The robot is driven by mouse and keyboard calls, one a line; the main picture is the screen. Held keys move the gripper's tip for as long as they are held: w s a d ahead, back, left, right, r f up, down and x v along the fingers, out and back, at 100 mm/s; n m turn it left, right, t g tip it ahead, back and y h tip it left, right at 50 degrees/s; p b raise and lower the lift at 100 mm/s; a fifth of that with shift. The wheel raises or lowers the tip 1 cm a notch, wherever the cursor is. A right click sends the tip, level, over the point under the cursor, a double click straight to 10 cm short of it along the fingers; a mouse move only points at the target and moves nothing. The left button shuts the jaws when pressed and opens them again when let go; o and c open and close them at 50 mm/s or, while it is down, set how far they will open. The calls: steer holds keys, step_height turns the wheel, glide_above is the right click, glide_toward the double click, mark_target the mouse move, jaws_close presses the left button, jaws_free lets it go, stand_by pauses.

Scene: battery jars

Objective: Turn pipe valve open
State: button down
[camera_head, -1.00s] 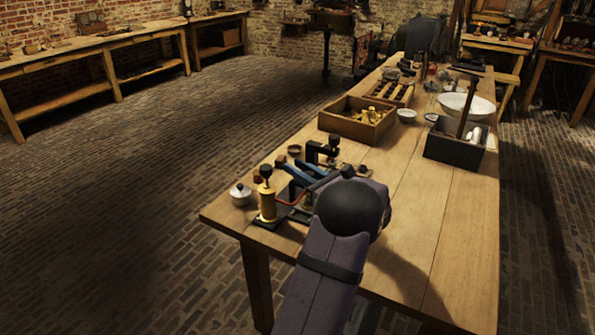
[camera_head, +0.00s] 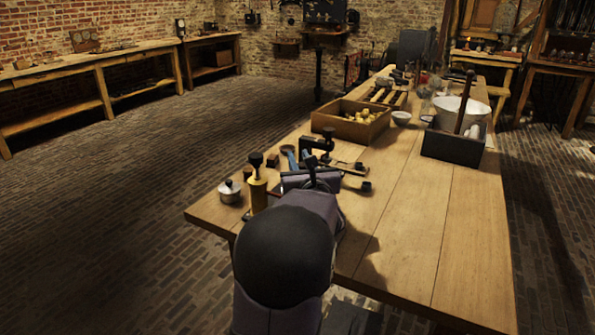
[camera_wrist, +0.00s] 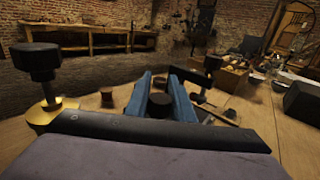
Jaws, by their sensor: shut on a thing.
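My gripper (camera_wrist: 160,92) has two blue fingers, shut on a dark round knob (camera_wrist: 160,105) that shows between them. It looks like part of the pipe valve, but the pipe below is hidden by my wrist. In the head view my arm covers most of the valve, and only the blue fingers show beyond my wrist. A brass cylinder with a black knob (camera_head: 257,180) stands upright just left of my wrist. It also shows at the left of the wrist view (camera_wrist: 42,85).
A lidded metal pot (camera_head: 229,191) stands near the table's left edge. A black clamp-like stand (camera_head: 318,146) is just beyond my fingers, beside a small brown block (camera_head: 272,160). A wooden box (camera_head: 350,125) and a dark box (camera_head: 450,147) stand farther back. The table's right side is clear.

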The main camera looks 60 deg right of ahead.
steer(key=shift+s+d+f+m+g+h+b, duration=0.15)
steer(key=shift+m+g+h+b, duration=0.35)
steer(key=shift+b, duration=1.6)
steer(key=shift+a+f+m+g+h+b, duration=0.1)
steer(key=shift+f+m+g+h+b, duration=0.35)
steer(key=shift+b, duration=1.6)
steer(key=b, duration=0.2)
steer(key=g+b, duration=0.1)
steer(key=b, duration=0.1)
steer(key=shift+s+d+r+m, duration=0.15)
steer(key=shift+r+m, duration=0.1)
steer(key=shift+r, duration=0.15)
steer(key=shift+s+r+g+b, duration=0.1)
steer(key=shift+r+g+b, duration=0.1)
steer(key=shift+g+b, duration=0.25)
steer(key=c, duration=1.5)
jaws_free()
steer(key=shift+c, duration=0.2)
steer(key=v, duration=0.7)
steer(key=shift+s+f, duration=0.1)
